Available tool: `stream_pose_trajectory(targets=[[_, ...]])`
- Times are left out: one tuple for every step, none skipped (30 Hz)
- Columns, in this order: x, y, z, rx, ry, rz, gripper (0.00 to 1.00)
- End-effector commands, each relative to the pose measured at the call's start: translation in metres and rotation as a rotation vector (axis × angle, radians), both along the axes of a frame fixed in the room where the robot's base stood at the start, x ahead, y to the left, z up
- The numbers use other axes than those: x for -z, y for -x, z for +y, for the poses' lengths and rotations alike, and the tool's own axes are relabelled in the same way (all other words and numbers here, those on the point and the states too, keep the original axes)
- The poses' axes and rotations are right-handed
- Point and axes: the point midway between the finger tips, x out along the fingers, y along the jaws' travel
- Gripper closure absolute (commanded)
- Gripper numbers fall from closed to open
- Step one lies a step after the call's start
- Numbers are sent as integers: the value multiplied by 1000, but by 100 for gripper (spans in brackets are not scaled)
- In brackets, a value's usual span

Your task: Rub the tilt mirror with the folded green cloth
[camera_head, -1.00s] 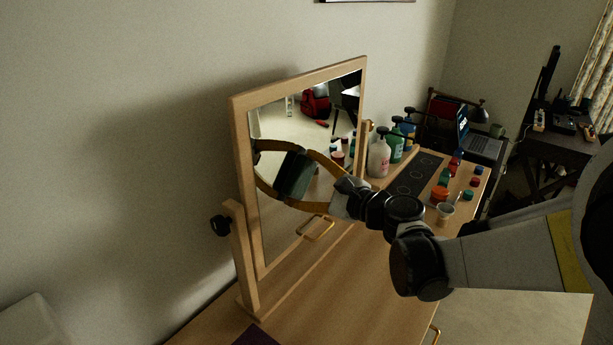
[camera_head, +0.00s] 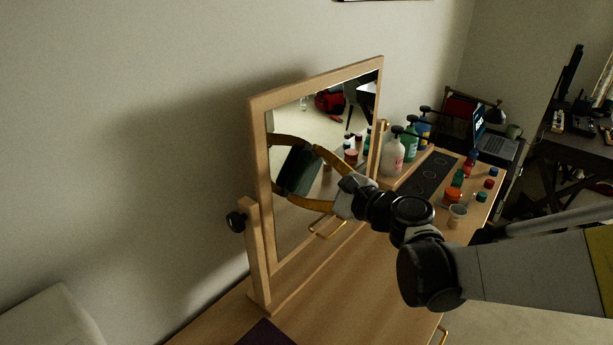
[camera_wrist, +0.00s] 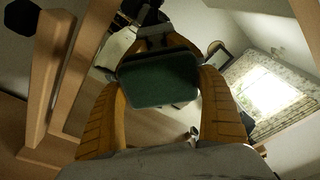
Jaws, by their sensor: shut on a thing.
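The tilt mirror (camera_head: 377,110) stands on the wooden dresser, its glass in a light wooden frame on two posts. It leans on its pivots. My gripper (camera_head: 305,172), with curved orange-brown fingers, is shut on the folded green cloth (camera_head: 304,176) in front of the lower left half of the glass. The fingers and cloth merge with their reflection there. In the wrist view, the cloth (camera_wrist: 158,82) is a flat dark green pad between the fingertips of my gripper (camera_wrist: 160,80). I cannot tell whether it touches the glass.
Pump bottles (camera_head: 393,155) stand right of the mirror, beside a dark mat (camera_head: 425,175) and several small paint pots (camera_head: 453,195). A black knob (camera_head: 236,221) sticks out from the left post. The dresser top (camera_head: 335,290) in front is mostly clear.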

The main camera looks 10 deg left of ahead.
Motion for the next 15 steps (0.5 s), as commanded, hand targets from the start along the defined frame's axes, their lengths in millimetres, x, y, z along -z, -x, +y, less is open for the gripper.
stream_pose_trajectory(targets=[[1,-3,-2,1,0,0,42],[1,-5,-3,3,0,0,42],[1,-9,-5,3,0,0,42],[1,-11,-6,3,-1,0,42],[1,-14,-7,2,-1,1,42],[1,-18,-9,2,-1,1,42],[1,-20,-10,2,-1,1,42],[1,-23,-11,2,-1,0,42],[1,-27,-13,3,-1,0,42],[1,-29,-15,3,-1,0,42],[1,-31,-15,2,-1,0,42],[1,-33,-16,2,-1,1,42],[1,-34,-16,1,-1,0,42],[1,-34,-17,1,-1,0,42],[1,-35,-17,0,-1,1,42]])
